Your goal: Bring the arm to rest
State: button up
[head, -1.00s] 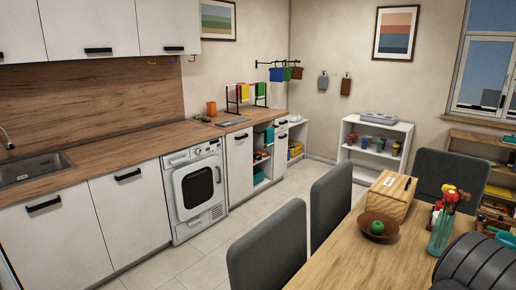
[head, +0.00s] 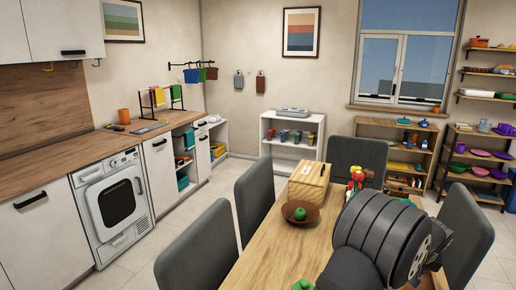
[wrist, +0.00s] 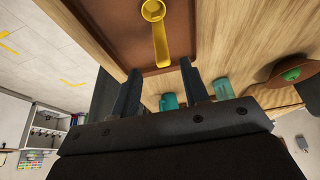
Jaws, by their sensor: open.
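My gripper (wrist: 161,68) shows in the wrist view with its two dark fingers spread apart. Nothing is held between them. A yellow ladle-like utensil (wrist: 158,40) lies beyond the fingertips on a brown tray-like surface (wrist: 120,30); I cannot tell the exact gap. In the head view, my dark grey arm (head: 385,235) is over the right side of the wooden table (head: 262,262). The gripper itself is hidden there.
On the table are a wooden box (head: 308,182), a brown bowl (head: 300,211) with a green apple (head: 300,214), and red flowers (head: 357,177) beside my arm. Grey chairs (head: 255,198) stand around it. Teal glassware (wrist: 170,102) shows near the fingers. Floor by the washing machine (head: 110,205) is clear.

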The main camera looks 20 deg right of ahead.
jog(key=x, duration=1)
jog(key=shift+f, duration=0.2)
jog(key=shift+w+d+f, duration=0.15)
notch_tip(320, 180, up, 4)
jog(key=s+a+r, duration=0.2)
jog(key=s+r, duration=0.5)
jog(key=s, duration=0.4)
jog(key=w+f, duration=0.1)
jog(key=w, duration=1.8)
jog(key=w+f, duration=0.3)
jog(key=w+a+f, duration=0.1)
jog(key=w+f, duration=0.2)
jog(key=w, duration=0.1)
jog(key=w+f, duration=0.3)
jog(key=w, duration=0.1)
jog(key=shift+a, duration=0.3)
jog(key=shift+r, duration=0.1)
